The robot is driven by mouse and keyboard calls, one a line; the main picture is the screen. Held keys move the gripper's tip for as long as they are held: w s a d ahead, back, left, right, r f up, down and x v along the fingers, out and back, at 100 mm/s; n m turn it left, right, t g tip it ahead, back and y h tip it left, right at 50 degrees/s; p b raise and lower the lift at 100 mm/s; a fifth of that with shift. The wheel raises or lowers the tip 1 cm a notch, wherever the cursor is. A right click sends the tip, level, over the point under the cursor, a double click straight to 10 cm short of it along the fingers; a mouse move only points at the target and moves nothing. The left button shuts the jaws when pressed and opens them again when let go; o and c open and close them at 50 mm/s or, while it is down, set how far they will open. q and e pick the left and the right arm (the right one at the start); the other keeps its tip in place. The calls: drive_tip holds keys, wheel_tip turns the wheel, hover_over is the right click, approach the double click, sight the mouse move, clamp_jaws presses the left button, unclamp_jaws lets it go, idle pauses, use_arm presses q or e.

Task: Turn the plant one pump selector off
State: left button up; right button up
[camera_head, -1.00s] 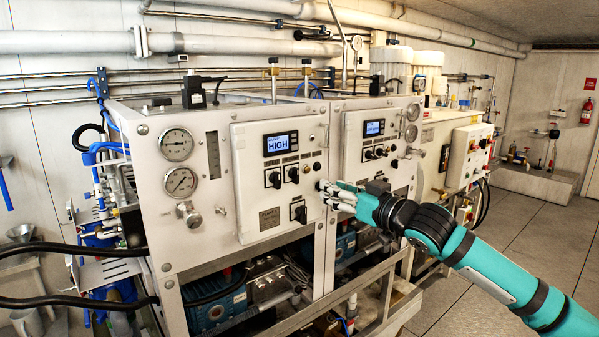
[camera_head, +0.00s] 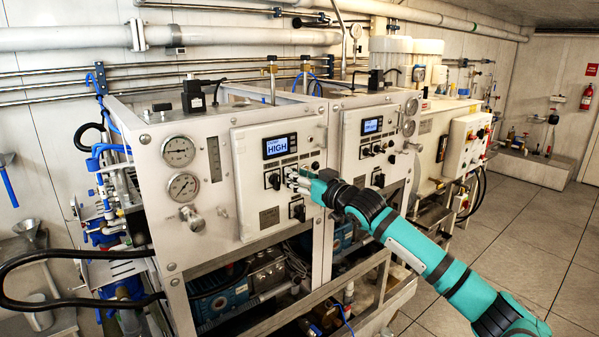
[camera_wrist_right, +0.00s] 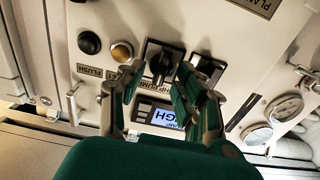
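The plant one panel (camera_head: 250,165) is a white door with a lit display (camera_head: 279,146) reading HIGH. In the wrist view, a black selector (camera_wrist_right: 160,57) with a partly covered label ending in "PUMP" sits between my right gripper's fingertips. In the head view the fingers cover most of it. A second black selector (camera_head: 273,180) is just left of it, and it also shows in the wrist view (camera_wrist_right: 207,66). My right gripper (camera_head: 290,179) is open at the panel, its fingers (camera_wrist_right: 160,85) either side of the labelled selector. Contact is unclear. My left gripper is out of view.
A lower black selector (camera_head: 298,210) sits below the fingers. A yellow button (camera_wrist_right: 121,51) and a black button (camera_wrist_right: 89,42) are beside the labelled selector. Gauges (camera_head: 183,186) are at the left. The second plant's panel (camera_head: 372,140) stands right. Floor at the right is clear.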

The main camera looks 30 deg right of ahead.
clamp_jaws()
idle(0.6)
drive_tip(key=shift+a+f+n+p, duration=0.15)
drive_tip(key=shift+n+p, duration=1.2)
drive_tip(key=shift+n, duration=1.6)
drive_tip(key=shift+a+n+p, duration=0.1)
drive_tip(key=shift+n+p, duration=1.25)
drive_tip(key=shift+n, duration=1.6)
unclamp_jaws()
